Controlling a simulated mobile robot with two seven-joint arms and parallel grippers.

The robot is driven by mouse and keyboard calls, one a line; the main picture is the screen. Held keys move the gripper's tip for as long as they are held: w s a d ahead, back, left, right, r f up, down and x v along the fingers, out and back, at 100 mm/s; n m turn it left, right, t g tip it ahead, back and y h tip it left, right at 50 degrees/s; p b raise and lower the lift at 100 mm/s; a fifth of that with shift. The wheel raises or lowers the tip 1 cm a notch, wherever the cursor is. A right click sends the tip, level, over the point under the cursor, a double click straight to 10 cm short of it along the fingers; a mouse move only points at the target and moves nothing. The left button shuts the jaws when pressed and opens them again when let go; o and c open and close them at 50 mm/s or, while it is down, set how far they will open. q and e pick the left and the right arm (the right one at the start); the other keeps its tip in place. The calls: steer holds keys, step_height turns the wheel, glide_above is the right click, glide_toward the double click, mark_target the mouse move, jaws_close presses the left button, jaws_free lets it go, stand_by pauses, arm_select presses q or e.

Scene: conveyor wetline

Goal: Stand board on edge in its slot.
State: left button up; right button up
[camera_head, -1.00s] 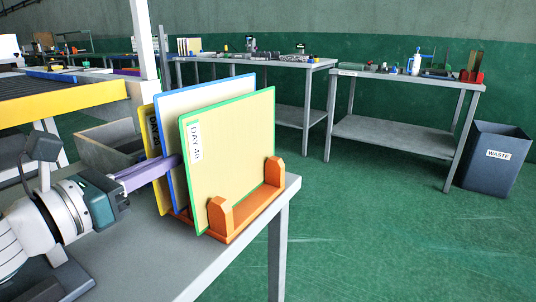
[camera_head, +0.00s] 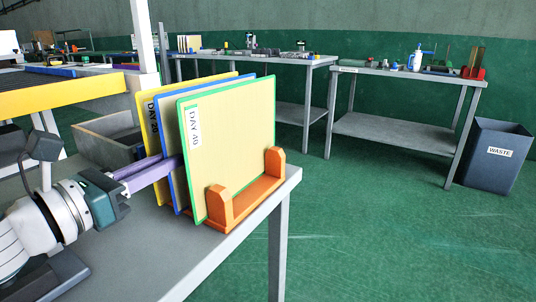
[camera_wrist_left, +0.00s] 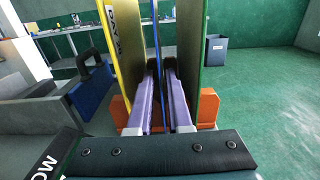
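Three boards stand on edge side by side in an orange rack (camera_head: 245,203) at the table's corner: a yellow-edged one (camera_head: 144,140), a blue-edged one (camera_head: 180,190) and a green-edged one labelled DAY 40 (camera_head: 232,140). In the left wrist view, the blue-edged board (camera_wrist_left: 157,35) shows nearly edge-on between the yellow-edged and green-edged boards. My left gripper (camera_head: 168,163) has its purple fingers (camera_wrist_left: 163,75) on either side of the blue-edged board, apart with a gap between them. The blue-edged board's lower edge is mostly hidden. My right gripper is not in view.
A grey open bin (camera_head: 105,145) stands beside the rack on the left, near a yellow-sided conveyor (camera_head: 60,101). Grey benches with small items stand behind, with a waste bin (camera_head: 496,155) at the right. The green floor to the right is clear.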

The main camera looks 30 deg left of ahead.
arm_select(q)
steer(key=s, duration=0.4)
steer(key=shift+s+a, duration=0.15)
steer(key=shift+s, duration=0.1)
stand_by(0.5)
steer(key=o, duration=0.6)
steer(key=shift+c, duration=0.2)
steer(key=shift+s, duration=0.1)
steer(key=s, duration=0.7)
steer(key=shift+s+a, duration=0.15)
steer(key=shift+a, duration=0.15)
